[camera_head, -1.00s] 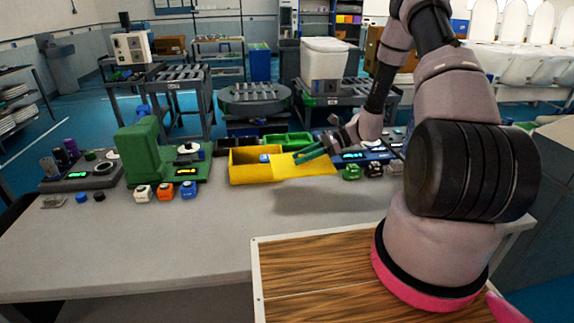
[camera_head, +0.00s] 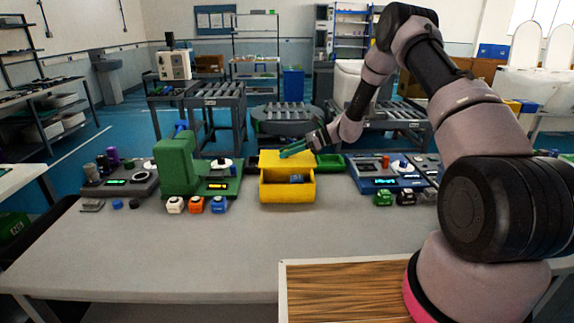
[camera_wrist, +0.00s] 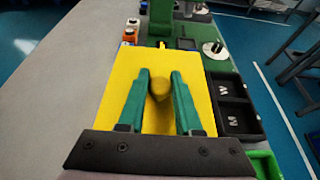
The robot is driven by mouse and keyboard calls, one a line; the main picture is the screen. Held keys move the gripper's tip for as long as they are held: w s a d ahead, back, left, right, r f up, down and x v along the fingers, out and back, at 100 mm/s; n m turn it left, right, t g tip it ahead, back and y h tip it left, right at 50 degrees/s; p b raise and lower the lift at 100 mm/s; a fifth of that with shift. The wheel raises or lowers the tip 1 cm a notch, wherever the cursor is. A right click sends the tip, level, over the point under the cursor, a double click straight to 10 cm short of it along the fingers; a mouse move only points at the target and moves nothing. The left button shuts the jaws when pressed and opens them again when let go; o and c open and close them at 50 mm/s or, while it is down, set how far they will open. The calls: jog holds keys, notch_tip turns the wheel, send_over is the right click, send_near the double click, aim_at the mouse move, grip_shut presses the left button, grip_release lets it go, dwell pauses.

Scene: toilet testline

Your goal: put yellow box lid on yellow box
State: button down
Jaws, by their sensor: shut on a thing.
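The yellow box (camera_head: 287,193) stands on the grey table in the head view. Its front part is open, and a small blue item (camera_head: 297,179) shows inside. The yellow lid (camera_head: 277,157) is above and behind the box's rear part; I cannot tell whether it touches the rim. My gripper (camera_head: 292,150) is above the lid, with its green fingers on it. The lid hides the box there.
A green fixture (camera_head: 176,168) stands left of the box, with small white, orange and blue blocks (camera_head: 197,205) before it. Black-and-green bins (camera_head: 330,164) are behind right. A blue device (camera_head: 385,178) is at the right.

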aim_at(287, 162)
jog(key=shift+f, duration=2.1)
jog(key=shift+f, duration=0.6)
jog(key=c, duration=0.6)
grip_release()
